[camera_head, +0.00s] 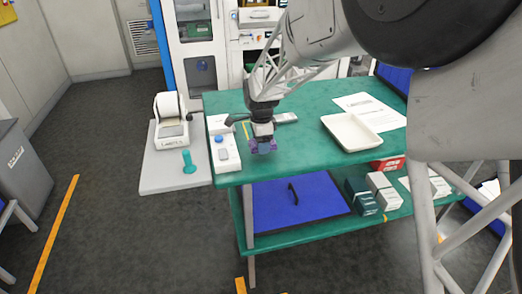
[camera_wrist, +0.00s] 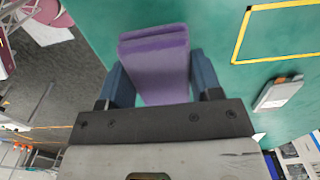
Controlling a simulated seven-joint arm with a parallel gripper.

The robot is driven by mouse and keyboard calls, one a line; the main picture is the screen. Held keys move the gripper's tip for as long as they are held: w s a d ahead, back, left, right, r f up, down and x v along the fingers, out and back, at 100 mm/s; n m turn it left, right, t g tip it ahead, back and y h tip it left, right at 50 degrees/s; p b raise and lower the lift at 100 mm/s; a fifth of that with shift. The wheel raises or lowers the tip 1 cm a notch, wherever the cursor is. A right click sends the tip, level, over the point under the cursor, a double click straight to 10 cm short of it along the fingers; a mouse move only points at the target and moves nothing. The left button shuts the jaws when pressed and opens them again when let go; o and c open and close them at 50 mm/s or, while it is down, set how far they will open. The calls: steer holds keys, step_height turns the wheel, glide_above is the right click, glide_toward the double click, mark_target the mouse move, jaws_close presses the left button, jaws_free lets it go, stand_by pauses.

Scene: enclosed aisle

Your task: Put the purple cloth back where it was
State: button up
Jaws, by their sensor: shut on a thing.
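The purple cloth (camera_wrist: 158,65) is a folded block between the two blue-grey fingers of my gripper (camera_wrist: 162,85) in the wrist view. In the head view the cloth (camera_head: 262,147) hangs under my gripper (camera_head: 262,138), over the front left part of the green table top (camera_head: 308,108). The gripper is shut on the cloth. A yellow outlined rectangle (camera_wrist: 236,48) is marked on the green surface in the wrist view, to the right of the cloth. I cannot tell the exact height of the cloth above the table.
A white tray (camera_head: 350,131) and a paper sheet (camera_head: 362,102) lie on the right of the table top. A white device with a blue button (camera_head: 222,150) is left of the gripper. A label printer (camera_head: 171,120) and teal stamp (camera_head: 188,162) stand on the grey side shelf. Boxes (camera_head: 380,188) sit below.

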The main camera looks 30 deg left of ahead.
mark_target(261, 156)
steer(key=shift+f, duration=1.7)
steer(key=shift+f, duration=0.15)
steer(key=o, duration=0.8)
steer(key=shift+r, duration=6.15)
